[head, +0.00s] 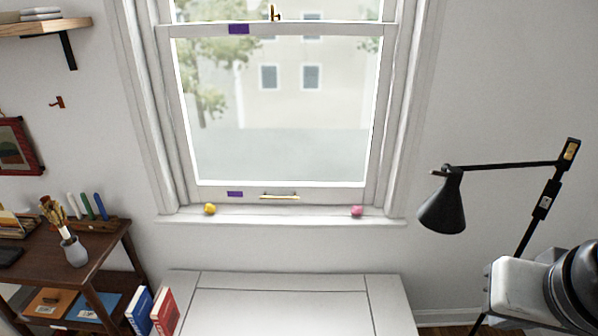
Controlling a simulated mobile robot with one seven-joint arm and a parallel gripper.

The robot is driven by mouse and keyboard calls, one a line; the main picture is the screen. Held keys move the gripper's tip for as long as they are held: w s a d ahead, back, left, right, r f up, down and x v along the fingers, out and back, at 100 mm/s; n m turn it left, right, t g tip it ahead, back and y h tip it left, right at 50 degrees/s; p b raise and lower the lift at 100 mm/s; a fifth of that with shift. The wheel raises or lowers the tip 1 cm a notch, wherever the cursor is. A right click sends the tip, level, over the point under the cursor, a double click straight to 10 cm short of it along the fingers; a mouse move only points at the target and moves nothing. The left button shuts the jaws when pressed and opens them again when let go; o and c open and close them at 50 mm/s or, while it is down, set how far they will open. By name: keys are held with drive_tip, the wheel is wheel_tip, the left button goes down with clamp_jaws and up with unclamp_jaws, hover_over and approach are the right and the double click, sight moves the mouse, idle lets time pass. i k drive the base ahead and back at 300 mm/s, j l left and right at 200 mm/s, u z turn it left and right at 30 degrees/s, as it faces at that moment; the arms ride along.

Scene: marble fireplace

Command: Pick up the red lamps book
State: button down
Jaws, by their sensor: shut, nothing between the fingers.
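A red book (164,312) stands upright at the lower left of the head view, beside a blue book (140,308). It has a red cover and pale page edges. Its title is too small to read, so I cannot tell whether it is the lamps book. Its lower part is cut off by the frame's bottom edge. Part of my arm shows at the lower right, far from the books. My gripper's fingers are not in view.
A dark wooden desk (90,262) with a brush cup (73,250) stands left of the books. A white panelled surface (290,305) lies to their right, bare. A black lamp (443,205) stands at right. The window sill (285,217) holds a yellow and a pink object.

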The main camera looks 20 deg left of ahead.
sight(166, 315)
drive_tip(key=u, duration=2.15)
drive_tip(key=i+j+u, duration=0.25)
drive_tip(key=i, duration=0.4)
drive_tip(key=i+j+u, duration=0.1)
drive_tip(key=i+j, duration=1)
drive_tip(key=l+u, duration=0.1)
drive_tip(key=l, duration=0.2)
drive_tip(key=k+l+u, duration=0.15)
drive_tip(key=l, duration=0.15)
